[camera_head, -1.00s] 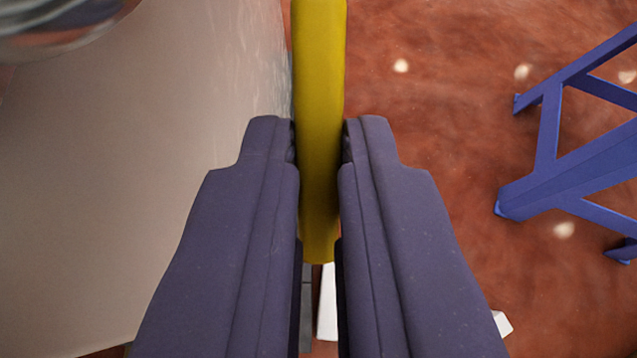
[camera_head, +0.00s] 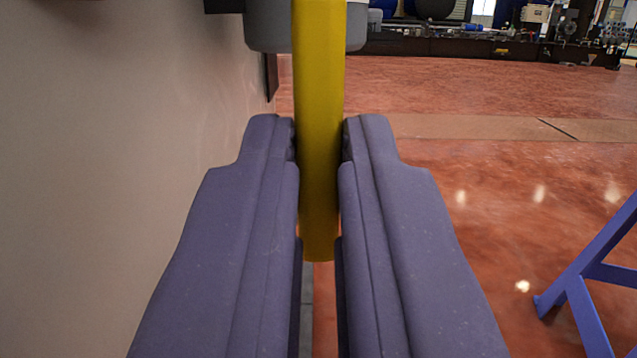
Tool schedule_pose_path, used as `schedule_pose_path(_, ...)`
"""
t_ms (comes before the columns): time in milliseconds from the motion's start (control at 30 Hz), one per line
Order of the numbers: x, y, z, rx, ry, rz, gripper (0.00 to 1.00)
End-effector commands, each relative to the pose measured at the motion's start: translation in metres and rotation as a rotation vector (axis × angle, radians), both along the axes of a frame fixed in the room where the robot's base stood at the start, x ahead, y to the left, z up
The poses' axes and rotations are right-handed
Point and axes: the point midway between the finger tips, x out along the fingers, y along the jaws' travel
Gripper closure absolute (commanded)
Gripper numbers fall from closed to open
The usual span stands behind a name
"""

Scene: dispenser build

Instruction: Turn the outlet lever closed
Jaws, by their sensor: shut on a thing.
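A yellow lever (camera_head: 319,60) runs down from the top middle of the view, its rounded free end between my fingers. My gripper (camera_head: 319,150) is shut on the lever, one dark finger on each side of it. Behind the lever's upper part is a grey rounded body (camera_head: 270,25), partly hidden by the lever. The lever's far end is out of view at the top.
A large plain beige surface (camera_head: 120,130) fills the left side, close to my left finger. A blue metal frame (camera_head: 590,290) stands on the reddish floor (camera_head: 500,230) at the lower right. Shelving with equipment (camera_head: 480,35) lines the far background. The floor to the right is mostly clear.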

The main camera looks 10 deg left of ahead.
Motion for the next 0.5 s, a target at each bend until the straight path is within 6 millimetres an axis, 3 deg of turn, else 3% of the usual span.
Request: schedule_pose_path(500,0.0028,-0.0002,-0.0005,0.004,-0.037,-0.001,1.00)
